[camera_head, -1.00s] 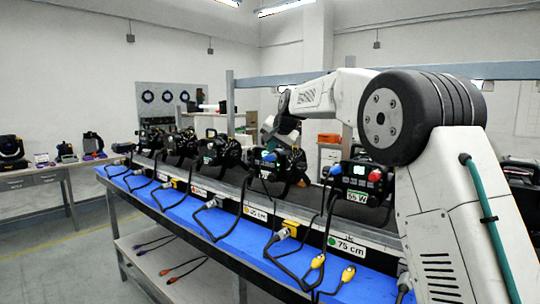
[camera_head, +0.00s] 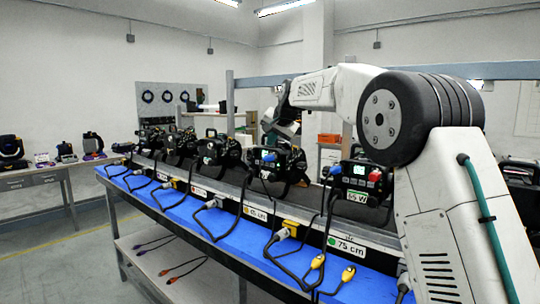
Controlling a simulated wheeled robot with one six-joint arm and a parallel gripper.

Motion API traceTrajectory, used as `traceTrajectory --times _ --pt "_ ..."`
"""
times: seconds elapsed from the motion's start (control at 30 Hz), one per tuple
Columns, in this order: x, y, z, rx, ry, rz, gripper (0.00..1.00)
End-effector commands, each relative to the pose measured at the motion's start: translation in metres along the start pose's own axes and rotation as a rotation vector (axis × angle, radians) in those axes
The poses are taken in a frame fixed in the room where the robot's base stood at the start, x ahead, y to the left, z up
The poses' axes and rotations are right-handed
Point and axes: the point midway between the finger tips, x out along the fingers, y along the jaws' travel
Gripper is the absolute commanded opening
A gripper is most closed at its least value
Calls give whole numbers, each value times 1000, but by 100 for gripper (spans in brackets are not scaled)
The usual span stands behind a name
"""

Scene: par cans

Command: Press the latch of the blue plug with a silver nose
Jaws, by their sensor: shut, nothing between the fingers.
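Small blue plugs show on the backs of the black lamps: one on the nearest lamp (camera_head: 335,169) and one on the lamp to its left (camera_head: 269,157). They are too small to tell which has a silver nose, and no latch can be made out. My gripper (camera_head: 268,129) is small in this view, at the end of my arm, in front of or above the second-nearest lamp. It is shut and holds nothing. It looks apart from both blue plugs, but the depth is hard to judge.
A row of black lamps stands on a long bench with a blue front strip (camera_head: 232,232). A red plug (camera_head: 375,174) is on the nearest lamp. The left floor is free.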

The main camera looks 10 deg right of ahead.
Motion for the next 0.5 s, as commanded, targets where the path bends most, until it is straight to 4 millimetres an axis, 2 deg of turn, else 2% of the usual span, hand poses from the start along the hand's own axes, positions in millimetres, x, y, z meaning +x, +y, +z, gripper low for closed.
traceTrajectory --times 0.3,0.5 --pt "-22 -16 -16 0 1 0 0" --pt "-28 -20 -20 0 -1 1 0"
